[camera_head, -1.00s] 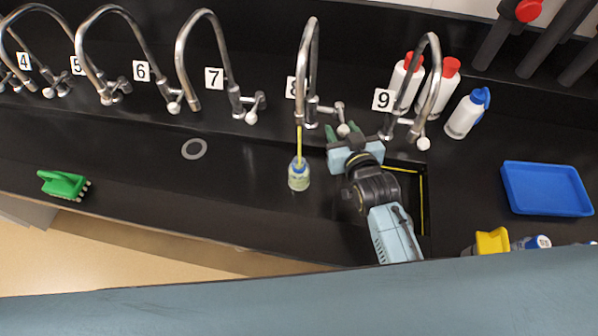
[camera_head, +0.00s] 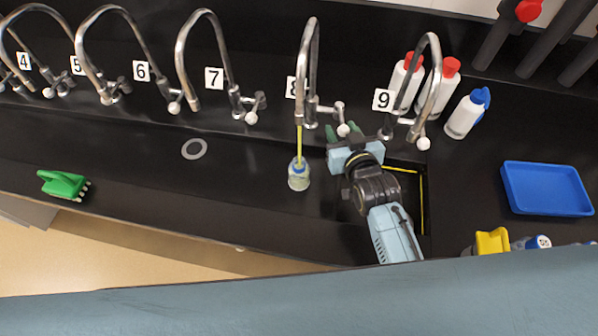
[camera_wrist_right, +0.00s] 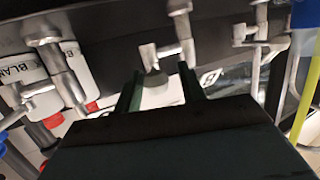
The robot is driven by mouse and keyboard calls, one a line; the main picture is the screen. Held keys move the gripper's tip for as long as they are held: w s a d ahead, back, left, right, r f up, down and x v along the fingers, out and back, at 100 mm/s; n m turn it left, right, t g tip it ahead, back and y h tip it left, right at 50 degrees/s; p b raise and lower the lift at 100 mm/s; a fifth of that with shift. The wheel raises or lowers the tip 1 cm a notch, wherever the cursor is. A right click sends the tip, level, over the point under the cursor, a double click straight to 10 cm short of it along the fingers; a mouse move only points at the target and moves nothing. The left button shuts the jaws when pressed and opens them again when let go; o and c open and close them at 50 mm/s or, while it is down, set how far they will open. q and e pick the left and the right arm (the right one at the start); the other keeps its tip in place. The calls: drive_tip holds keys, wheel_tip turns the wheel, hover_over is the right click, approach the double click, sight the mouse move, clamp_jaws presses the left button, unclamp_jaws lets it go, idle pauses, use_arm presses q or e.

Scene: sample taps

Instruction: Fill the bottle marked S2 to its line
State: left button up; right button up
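A small clear bottle with a blue collar (camera_head: 299,174) stands upright in the trough under tap 8 (camera_head: 308,65). A thin yellow stream (camera_head: 299,140) runs from the spout into its neck. Its marking and line are too small to read. My right gripper (camera_head: 343,131) is at tap 8's white-tipped handle (camera_head: 344,129). In the right wrist view its two green fingers (camera_wrist_right: 160,88) are apart, with the handle's pale tip (camera_wrist_right: 155,80) between them and gaps showing. The bottle's blue collar (camera_wrist_right: 305,14) and the stream (camera_wrist_right: 303,100) show at the right edge there. My left gripper is out of view.
Tap 9 (camera_head: 432,75) and red-capped white bottles (camera_head: 404,82) stand right of the gripper. A blue-capped bottle (camera_head: 466,114) and blue tray (camera_head: 546,187) are further right. The trough between brush and bottle is clear apart from a drain (camera_head: 194,149).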

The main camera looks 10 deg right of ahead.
drive_tip(key=shift+a, duration=0.1)
drive_tip(key=p+v, duration=0.6)
drive_tip(key=shift+s+a+r, duration=0.15)
drive_tip(key=shift+s+a, duration=0.3)
idle(0.5)
